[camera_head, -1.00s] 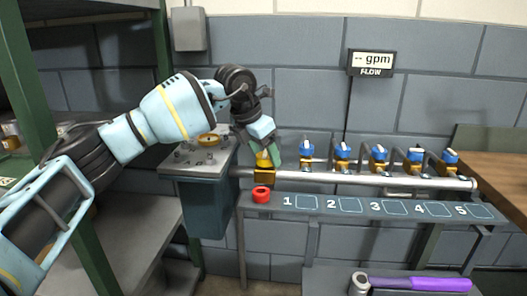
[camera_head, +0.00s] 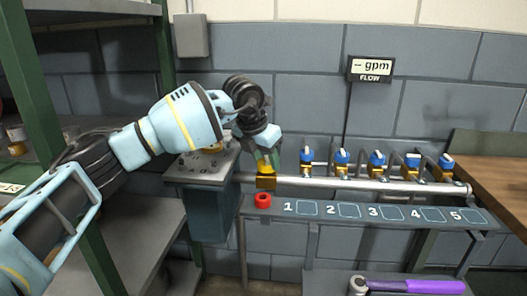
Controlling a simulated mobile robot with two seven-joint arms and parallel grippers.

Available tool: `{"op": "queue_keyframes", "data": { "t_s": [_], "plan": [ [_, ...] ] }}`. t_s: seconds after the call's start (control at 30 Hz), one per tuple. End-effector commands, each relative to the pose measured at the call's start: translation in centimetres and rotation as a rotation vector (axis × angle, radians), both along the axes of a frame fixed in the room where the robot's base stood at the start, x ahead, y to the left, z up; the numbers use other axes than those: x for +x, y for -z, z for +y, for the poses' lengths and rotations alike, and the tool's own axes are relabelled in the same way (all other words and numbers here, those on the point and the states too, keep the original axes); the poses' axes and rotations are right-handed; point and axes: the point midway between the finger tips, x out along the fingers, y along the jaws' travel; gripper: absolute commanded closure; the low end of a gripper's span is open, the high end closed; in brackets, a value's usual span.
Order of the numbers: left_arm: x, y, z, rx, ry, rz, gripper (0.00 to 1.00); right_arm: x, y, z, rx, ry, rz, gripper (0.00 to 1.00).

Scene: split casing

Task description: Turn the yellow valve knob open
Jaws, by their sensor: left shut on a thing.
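The yellow valve knob (camera_head: 265,169) sits on a brass valve body (camera_head: 266,183) at the left end of a horizontal silver pipe. My left gripper (camera_head: 266,160) points down from above and is shut on the yellow knob, covering its upper part. How far the knob is turned cannot be told. My right gripper is not in view. The flow display (camera_head: 371,66) on the wall reads "-- gpm".
Several blue-handled valves (camera_head: 377,158) stand along the pipe (camera_head: 350,184) to the right. A purple-handled tool (camera_head: 415,286) lies lower front. A green-framed rack stands left.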

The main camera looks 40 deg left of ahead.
Motion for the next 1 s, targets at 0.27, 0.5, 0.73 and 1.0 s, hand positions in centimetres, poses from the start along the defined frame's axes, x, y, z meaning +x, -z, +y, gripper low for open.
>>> {"op": "queue_keyframes", "data": {
  "t_s": [0.27,0.5,0.73,1.0],
  "plan": [
    [0.0,-0.7,-0.3,0.0,-0.258,-0.004,0.79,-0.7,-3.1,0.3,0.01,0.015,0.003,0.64],
    [0.1,-0.8,-0.4,-0.002,-0.486,-0.006,0.79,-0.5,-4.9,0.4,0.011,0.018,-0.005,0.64],
    [0.2,-0.8,-0.5,-0.003,-0.707,-0.006,0.79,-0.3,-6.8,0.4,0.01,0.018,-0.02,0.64],
    [0.3,-0.8,-0.6,-0.003,-0.962,-0.007,0.79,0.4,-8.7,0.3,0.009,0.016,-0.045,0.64]
  ]
}}
